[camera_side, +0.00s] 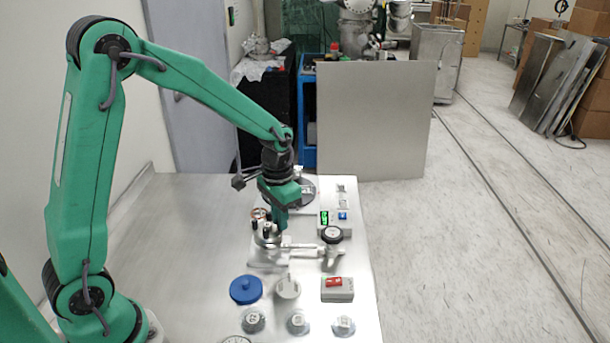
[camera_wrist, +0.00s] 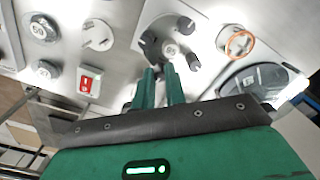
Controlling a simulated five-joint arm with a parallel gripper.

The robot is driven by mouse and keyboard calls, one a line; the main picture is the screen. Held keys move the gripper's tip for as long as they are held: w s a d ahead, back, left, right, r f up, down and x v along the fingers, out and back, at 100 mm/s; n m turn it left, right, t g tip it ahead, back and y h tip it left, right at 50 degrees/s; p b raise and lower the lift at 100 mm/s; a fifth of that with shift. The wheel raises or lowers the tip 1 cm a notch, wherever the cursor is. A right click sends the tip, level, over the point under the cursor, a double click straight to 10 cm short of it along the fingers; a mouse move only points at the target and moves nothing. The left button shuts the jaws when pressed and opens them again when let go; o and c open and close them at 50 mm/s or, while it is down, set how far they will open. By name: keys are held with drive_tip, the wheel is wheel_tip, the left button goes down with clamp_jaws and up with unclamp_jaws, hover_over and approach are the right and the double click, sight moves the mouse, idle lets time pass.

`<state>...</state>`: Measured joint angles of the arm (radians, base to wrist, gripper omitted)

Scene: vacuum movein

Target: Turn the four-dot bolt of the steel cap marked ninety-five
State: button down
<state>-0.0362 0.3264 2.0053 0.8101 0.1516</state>
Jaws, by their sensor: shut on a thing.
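The steel cap (camera_wrist: 171,49) is a round flange with a small label at its centre and several dark bolts around its rim. It also shows in the side view (camera_side: 267,240), on a pale fixture, partly behind my gripper. One bolt (camera_wrist: 185,25) stands at the cap's far side in the wrist view, another (camera_wrist: 150,37) at its left and another (camera_wrist: 193,62) at its right. My gripper (camera_wrist: 160,70) points down at the cap's near rim and is shut on a bolt there, mostly hidden by the fingers. The label and bolt dots are too small to read.
An orange-rimmed handwheel (camera_wrist: 240,43) and a dark round device (camera_wrist: 255,80) stand close to the cap. A gauge (camera_side: 333,235) and a green display (camera_side: 324,218) are to its right. A blue disc (camera_side: 245,290), a red-switch box (camera_side: 337,290) and several small caps stand nearer. The table's left is clear.

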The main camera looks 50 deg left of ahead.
idle(0.4)
drive_tip(key=c, duration=1.4)
unclamp_jaws()
drive_tip(key=shift+c, duration=0.2)
drive_tip(key=shift+r, duration=0.15)
drive_tip(key=shift+r, duration=3.8)
drive_tip(key=shift+s+r, duration=0.1)
